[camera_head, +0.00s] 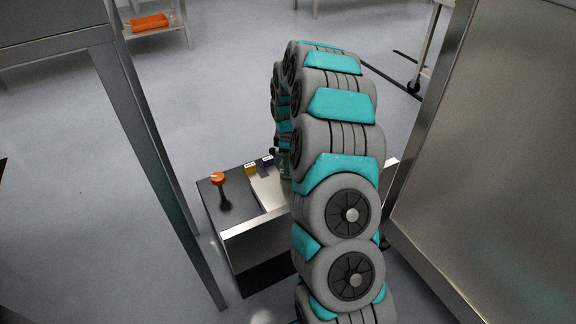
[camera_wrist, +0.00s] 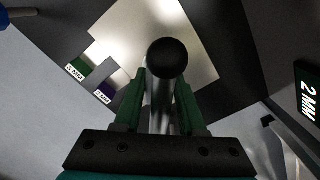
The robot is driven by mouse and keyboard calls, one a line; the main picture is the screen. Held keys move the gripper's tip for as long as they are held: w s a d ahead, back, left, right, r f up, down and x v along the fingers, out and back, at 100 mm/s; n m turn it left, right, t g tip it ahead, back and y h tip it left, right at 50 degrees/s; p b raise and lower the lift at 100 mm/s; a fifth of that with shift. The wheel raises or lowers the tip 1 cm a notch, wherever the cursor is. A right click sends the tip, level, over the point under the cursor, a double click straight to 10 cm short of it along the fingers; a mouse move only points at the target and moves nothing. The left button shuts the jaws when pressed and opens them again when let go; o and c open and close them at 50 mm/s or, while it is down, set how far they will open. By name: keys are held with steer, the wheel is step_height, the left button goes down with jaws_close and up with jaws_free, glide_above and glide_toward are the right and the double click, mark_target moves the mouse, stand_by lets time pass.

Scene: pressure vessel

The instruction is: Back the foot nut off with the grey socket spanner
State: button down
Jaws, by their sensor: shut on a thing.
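My gripper (camera_wrist: 162,88) shows in the wrist view with its two green fingers closed on either side of a grey metal shaft with a round black end (camera_wrist: 167,58). This held tool looks like the grey socket spanner, though its socket end is not in sight. It is held over a bright pale plate (camera_wrist: 125,28) on a dark surface. In the head view my arm hides most of the gripper and the tool. I cannot make out the foot nut in either view.
A low bench (camera_head: 207,196) stands below my arm, with an orange-topped tool (camera_head: 218,179) upright at its left. A metal cabinet (camera_head: 500,170) stands close on the right. A steel frame leg (camera_head: 150,150) stands left.

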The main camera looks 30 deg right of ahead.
steer(key=shift+r+p, duration=0.85)
steer(key=shift+r, duration=2.3)
steer(key=shift+a, duration=0.15)
